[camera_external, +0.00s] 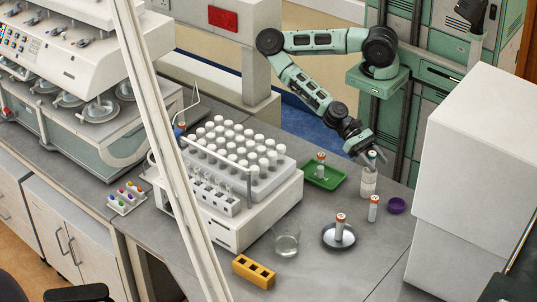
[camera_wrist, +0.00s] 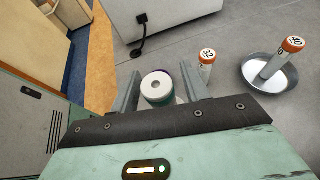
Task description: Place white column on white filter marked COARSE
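A white cylinder (camera_external: 368,184) stands on the grey bench directly below my gripper (camera_external: 370,158). The fingers look open. Orange-capped white columns stand at the bench (camera_external: 374,208), on a metal dish (camera_external: 325,237) and on a green tray (camera_external: 309,177). No COARSE mark is readable.
A purple cap (camera_external: 397,205) lies right of the cylinder. A glass beaker (camera_external: 287,240), an orange block with holes (camera_external: 253,272) and a rack of white bottles (camera_external: 285,178) stand to the left. A tall white box (camera_external: 470,165) bounds the right. The front right bench is clear.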

